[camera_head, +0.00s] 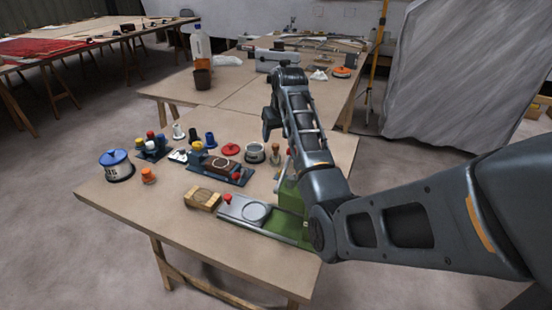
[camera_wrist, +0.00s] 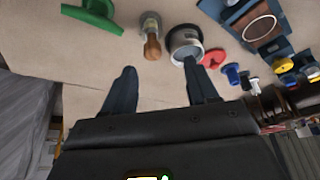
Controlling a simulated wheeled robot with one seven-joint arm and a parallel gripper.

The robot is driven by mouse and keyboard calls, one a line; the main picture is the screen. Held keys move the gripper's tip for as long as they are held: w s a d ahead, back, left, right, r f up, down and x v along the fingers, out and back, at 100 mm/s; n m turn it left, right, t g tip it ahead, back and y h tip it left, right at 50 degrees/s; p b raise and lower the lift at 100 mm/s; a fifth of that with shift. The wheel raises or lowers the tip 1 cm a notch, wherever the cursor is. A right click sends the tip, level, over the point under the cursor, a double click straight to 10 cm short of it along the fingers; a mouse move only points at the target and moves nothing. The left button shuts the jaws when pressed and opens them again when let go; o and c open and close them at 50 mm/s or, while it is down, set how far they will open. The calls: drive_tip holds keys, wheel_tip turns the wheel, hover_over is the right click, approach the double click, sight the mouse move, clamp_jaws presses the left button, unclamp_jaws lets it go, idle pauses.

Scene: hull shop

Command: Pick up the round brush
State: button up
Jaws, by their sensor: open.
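A small upright piece with a brown wooden handle (camera_head: 276,149) stands near the right side of the near table; it looks like the round brush. In the wrist view its handle (camera_wrist: 152,46) is near the top, left of a grey pot (camera_wrist: 185,44). My gripper (camera_wrist: 160,68) is open and empty. Its two dark fingers point toward the table, with the brush ahead of the gap and apart from them. The right fingertip overlaps the pot's near edge in the picture. In the head view my arm hides part of the table's right side.
A red lid (camera_head: 231,149) lies beside the pot. A blue holder with a brown round piece (camera_head: 222,164) is left of it. A green stand (camera_head: 292,196), a wooden block (camera_head: 202,199) and a blue-lidded pot (camera_head: 115,158) are also there. The table's front left is bare.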

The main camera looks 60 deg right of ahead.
sight(276, 145)
drive_tip(key=shift+s+d+p+x, duration=0.1)
drive_tip(key=shift+d+x, duration=0.05)
drive_tip(key=shift+x, duration=1.1)
drive_tip(key=shift+s+d+p+x, duration=0.1)
drive_tip(key=shift+d+x, duration=0.1)
drive_tip(key=shift+x, duration=1.05)
drive_tip(key=shift+s+d+p+x, duration=0.1)
drive_tip(key=shift+d+x, duration=0.05)
drive_tip(key=shift+x, duration=1.1)
clamp_jaws()
